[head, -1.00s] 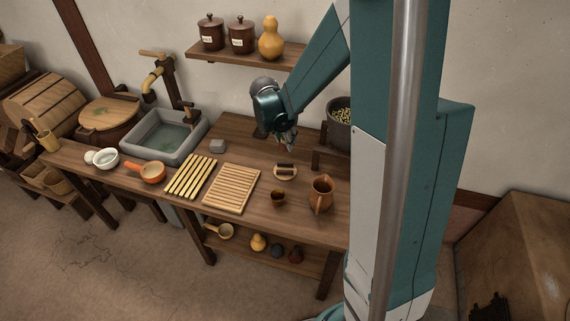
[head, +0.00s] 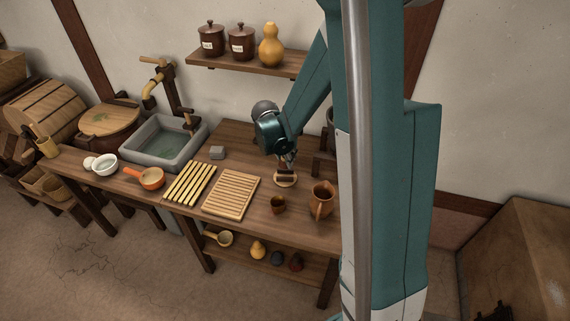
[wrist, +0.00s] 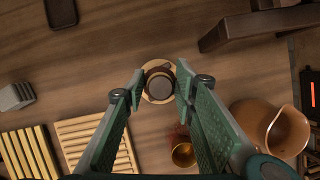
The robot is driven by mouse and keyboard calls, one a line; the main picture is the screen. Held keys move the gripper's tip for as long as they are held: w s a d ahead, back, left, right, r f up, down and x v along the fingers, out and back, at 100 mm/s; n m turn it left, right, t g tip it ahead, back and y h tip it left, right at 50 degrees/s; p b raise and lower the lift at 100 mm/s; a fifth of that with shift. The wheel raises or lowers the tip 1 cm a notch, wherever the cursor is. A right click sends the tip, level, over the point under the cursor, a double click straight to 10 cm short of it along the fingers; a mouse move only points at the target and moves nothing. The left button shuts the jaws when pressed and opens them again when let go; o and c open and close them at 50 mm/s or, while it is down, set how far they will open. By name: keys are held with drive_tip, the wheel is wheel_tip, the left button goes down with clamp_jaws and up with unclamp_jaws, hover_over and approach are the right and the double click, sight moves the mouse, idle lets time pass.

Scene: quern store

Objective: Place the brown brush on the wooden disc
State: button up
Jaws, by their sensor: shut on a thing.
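The brown brush (wrist: 160,86) shows end-on in the wrist view, with a dark round top inside a brown rim. My gripper (wrist: 159,76) has its two fingers on either side of it and is shut on it. The pale wooden disc (wrist: 151,65) lies on the table directly below and shows around the brush. In the head view my gripper (head: 287,161) reaches down at the disc (head: 286,184), with the brush (head: 286,174) low over or on it. I cannot tell whether the brush's underside touches the disc.
A small brown cup (head: 278,203) and a brown jug (head: 322,199) stand close in front of the disc. A slatted wooden rack (head: 230,194) and a yellow slatted mat (head: 189,183) lie to the left. A grey block (head: 217,153) and a stone sink (head: 164,141) are farther left.

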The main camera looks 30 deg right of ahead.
sight(285, 165)
drive_tip(key=shift+f+b, duration=0.35)
drive_tip(key=shift+f, duration=1.5)
drive_tip(key=shift+f+b, duration=0.6)
drive_tip(key=o, duration=0.9)
drive_tip(key=shift+r, duration=0.15)
drive_tip(key=shift+r+p, duration=0.6)
drive_tip(key=shift+p, duration=0.15)
drive_tip(key=p+v, duration=0.1)
drive_tip(key=v, duration=1)
drive_tip(key=shift+s+a+r+p, duration=0.15)
drive_tip(key=shift+r+p, duration=0.2)
drive_tip(key=shift+p, duration=0.05)
